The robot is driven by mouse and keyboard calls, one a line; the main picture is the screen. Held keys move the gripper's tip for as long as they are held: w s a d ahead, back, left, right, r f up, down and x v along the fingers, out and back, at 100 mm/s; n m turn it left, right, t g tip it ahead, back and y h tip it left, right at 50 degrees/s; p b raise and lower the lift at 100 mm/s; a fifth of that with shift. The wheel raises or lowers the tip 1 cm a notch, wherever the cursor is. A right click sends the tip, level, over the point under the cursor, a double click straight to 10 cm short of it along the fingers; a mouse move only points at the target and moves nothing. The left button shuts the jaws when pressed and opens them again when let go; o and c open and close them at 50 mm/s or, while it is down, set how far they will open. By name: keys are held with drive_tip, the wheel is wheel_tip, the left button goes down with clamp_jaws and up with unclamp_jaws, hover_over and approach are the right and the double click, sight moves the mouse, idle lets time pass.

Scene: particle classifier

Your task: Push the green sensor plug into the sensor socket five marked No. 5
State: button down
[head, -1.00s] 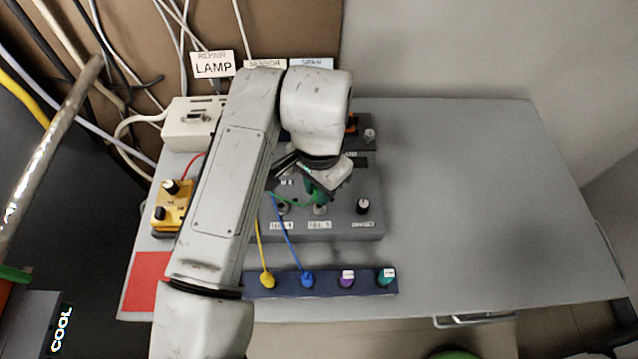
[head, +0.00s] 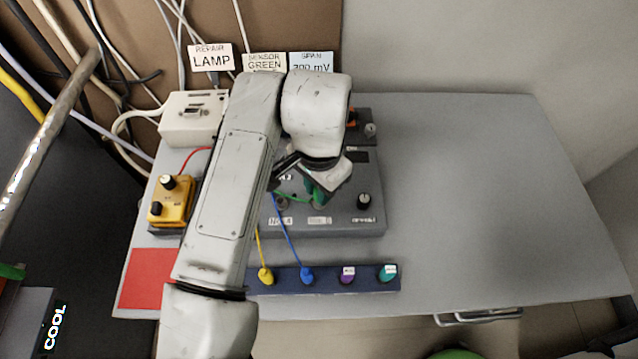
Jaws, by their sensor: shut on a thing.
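My gripper (head: 312,180) is over the dark grey panel box (head: 345,228), partly hidden by my own arm. It is shut on the green sensor plug (head: 318,196), which has a thin green lead running left. The plug's lower end is at the socket above the right-hand small white label (head: 319,221), probably marked No. 5; the print is too small to be sure. Another socket (head: 282,204) shows above the left-hand label (head: 280,221). I cannot tell how deep the plug sits.
A blue rack (head: 327,283) at the front holds yellow, blue, purple and teal plugs. A black knob (head: 364,201) is right of the gripper. A yellow box (head: 170,202) and a white box (head: 193,118) stand left. The table's right side (head: 480,200) is clear.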

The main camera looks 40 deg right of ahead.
drive_tip(key=shift+f, duration=0.45)
drive_tip(key=c, duration=0.9)
unclamp_jaws()
drive_tip(key=shift+r, duration=0.15)
wheel_tip(320, 180, up, 11)
drive_tip(key=shift+f, duration=0.2)
